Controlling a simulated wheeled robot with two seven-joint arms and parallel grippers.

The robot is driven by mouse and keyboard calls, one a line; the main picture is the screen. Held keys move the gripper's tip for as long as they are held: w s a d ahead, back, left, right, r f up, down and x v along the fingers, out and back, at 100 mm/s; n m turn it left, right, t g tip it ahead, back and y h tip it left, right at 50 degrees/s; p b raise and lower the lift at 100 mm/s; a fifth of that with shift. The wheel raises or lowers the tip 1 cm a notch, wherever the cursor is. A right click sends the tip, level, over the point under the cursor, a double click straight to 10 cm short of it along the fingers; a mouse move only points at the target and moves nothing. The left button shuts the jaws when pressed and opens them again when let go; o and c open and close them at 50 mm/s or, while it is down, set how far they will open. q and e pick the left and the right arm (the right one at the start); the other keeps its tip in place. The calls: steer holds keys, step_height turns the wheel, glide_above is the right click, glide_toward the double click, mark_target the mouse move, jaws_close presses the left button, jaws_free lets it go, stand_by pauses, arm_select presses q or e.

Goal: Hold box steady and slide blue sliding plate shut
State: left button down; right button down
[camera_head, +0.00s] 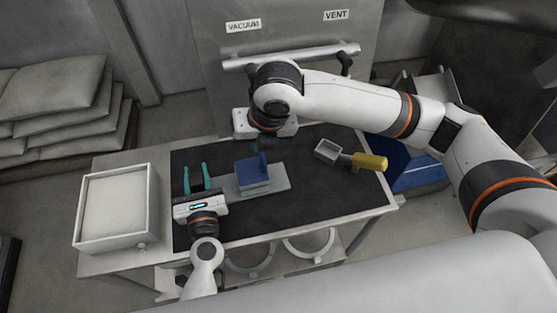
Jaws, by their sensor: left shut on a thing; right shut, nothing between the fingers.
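The box (255,188) stands on a grey base on the dark mat, near the middle of the table. The blue sliding plate (247,172) lies on its top, with a small upright blue tab at its right side. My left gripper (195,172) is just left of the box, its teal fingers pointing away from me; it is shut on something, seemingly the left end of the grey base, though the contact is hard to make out. My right gripper (256,148) comes from above and behind, shut and empty, its tips close to the blue tab; I cannot tell whether they touch.
A white tray (82,215) stands at the table's left end. A small grey open container (327,151) and a yellow-handled tool (368,161) lie on the mat to the right. A metal cabinet with a rail (300,55) stands behind. The mat's front right is clear.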

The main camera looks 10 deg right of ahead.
arm_select(q)
steer(key=shift+f, duration=0.15)
steer(key=c, duration=1.5)
jaws_free()
steer(key=o, duration=0.5)
steer(key=shift+w, duration=0.1)
arm_select(e)
steer(key=shift+w, duration=0.15)
arm_select(q)
steer(key=shift+o, duration=0.2)
steer(key=shift+o, duration=1.4)
steer(key=o, duration=0.7)
steer(key=shift+r, duration=0.25)
